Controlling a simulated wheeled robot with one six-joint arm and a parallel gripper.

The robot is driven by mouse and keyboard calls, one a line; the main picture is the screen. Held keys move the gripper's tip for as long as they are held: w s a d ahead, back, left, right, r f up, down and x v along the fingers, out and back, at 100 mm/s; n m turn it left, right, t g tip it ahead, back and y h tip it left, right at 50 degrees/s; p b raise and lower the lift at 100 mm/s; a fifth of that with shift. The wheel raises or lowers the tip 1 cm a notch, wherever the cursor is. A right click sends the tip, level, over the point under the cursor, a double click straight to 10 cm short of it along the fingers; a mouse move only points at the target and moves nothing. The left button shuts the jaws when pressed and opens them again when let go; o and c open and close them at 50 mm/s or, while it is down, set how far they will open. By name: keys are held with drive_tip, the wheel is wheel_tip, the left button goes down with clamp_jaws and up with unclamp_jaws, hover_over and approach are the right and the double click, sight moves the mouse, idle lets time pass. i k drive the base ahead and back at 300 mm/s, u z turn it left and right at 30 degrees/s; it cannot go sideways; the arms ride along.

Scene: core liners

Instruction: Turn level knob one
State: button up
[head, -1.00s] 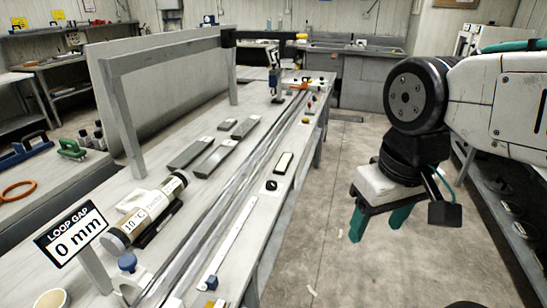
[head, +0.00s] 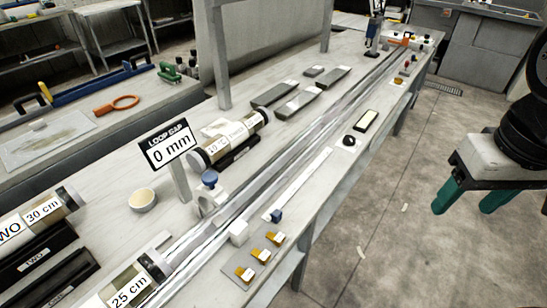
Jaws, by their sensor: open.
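Small orange and yellow items (head: 402,77) near the bench's far end are too small to identify. My gripper (head: 466,201) has green fingers spread apart and empty. It hangs over the floor at the right, well away from the bench and the knobs.
The long bench (head: 318,213) carries a rail, a "LOOP GAP 0 mm" sign (head: 168,147), labelled core tubes (head: 234,137), a blue knob (head: 209,178), a bowl (head: 142,200) and a small black knob (head: 349,141).

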sight(348, 139)
drive_tip(key=k, duration=0.4)
drive_tip(key=z, duration=1.15)
drive_tip(key=i, duration=0.75)
drive_tip(key=u, duration=0.45)
drive_tip(key=i, duration=0.85)
drive_tip(key=u, duration=0.75)
